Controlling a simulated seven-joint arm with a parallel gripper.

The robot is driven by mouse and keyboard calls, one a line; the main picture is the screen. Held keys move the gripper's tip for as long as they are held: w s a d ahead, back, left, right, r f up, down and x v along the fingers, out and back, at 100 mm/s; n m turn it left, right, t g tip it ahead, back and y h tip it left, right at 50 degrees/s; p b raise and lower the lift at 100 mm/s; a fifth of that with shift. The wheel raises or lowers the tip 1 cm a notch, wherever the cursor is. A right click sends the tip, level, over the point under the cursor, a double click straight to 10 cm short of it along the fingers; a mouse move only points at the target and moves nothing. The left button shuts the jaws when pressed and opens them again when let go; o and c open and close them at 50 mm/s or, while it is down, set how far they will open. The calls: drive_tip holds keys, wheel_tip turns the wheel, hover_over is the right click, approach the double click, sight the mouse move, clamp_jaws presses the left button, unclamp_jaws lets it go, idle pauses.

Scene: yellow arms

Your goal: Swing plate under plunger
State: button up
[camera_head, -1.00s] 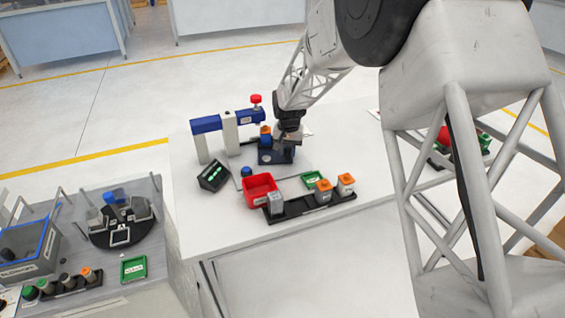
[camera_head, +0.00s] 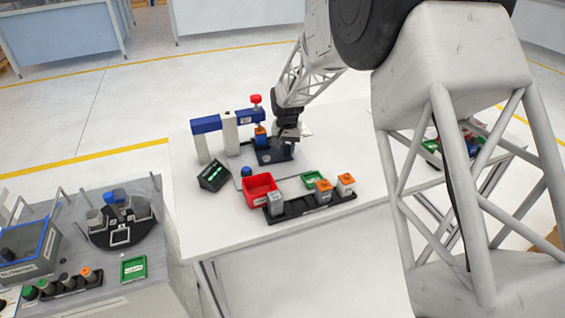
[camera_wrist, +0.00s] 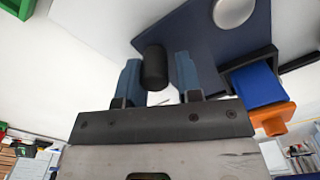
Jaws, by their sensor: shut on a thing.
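The dark blue swing plate (camera_head: 274,154) lies at the press on the white table, and it fills the upper right of the wrist view (camera_wrist: 205,50). A blue block with an orange top (camera_head: 260,134) stands on the plate, below the red-topped plunger (camera_head: 256,100) on the blue press arm (camera_head: 207,124). My gripper (camera_head: 285,137) is at the plate's right side. In the wrist view my gripper (camera_wrist: 160,80) has its two blue fingers around a black knob (camera_wrist: 155,68) and is shut on it. The knob is hidden in the head view.
A red bin (camera_head: 259,188), a green tray (camera_head: 313,179) and a black rack (camera_head: 312,203) with several blocks stand in front of the press. A black box with green lights (camera_head: 213,176) stands at the left.

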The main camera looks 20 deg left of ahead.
drive_tip(key=shift+w+a, duration=0.15)
drive_tip(key=shift+a, duration=0.05)
drive_tip(key=shift+c, duration=0.3)
drive_tip(key=o, duration=0.4)
drive_tip(key=shift+o, duration=0.2)
drive_tip(key=shift+r, duration=3.75)
drive_tip(key=shift+d, duration=0.15)
